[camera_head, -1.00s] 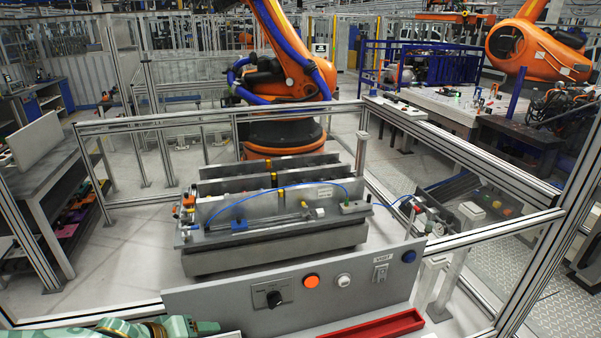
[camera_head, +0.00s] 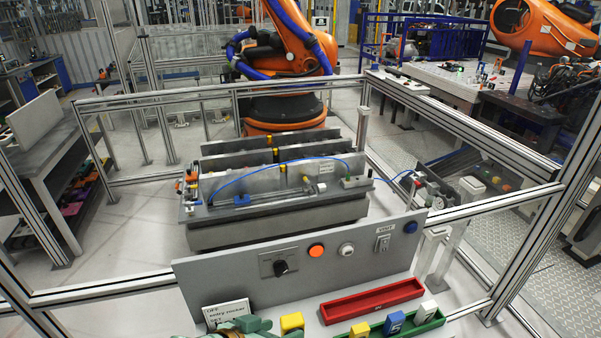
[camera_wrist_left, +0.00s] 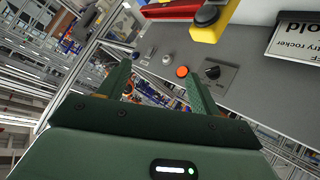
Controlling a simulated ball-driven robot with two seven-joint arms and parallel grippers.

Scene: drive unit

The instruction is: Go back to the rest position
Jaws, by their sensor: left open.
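My left gripper (camera_head: 247,325) shows only in part at the bottom edge of the head view, in pale green, below the small sign. In the left wrist view my left gripper (camera_wrist_left: 157,68) has its two dark green fingers spread apart, with nothing between them but the background. The fingers point toward the grey control panel (camera_wrist_left: 245,95), and I see no contact. My right gripper is in neither view.
The control panel (camera_head: 220,281) carries a black knob (camera_head: 281,267), an orange button (camera_head: 316,251) and a blue button (camera_head: 410,227). Metal fence rails surround the drive unit.

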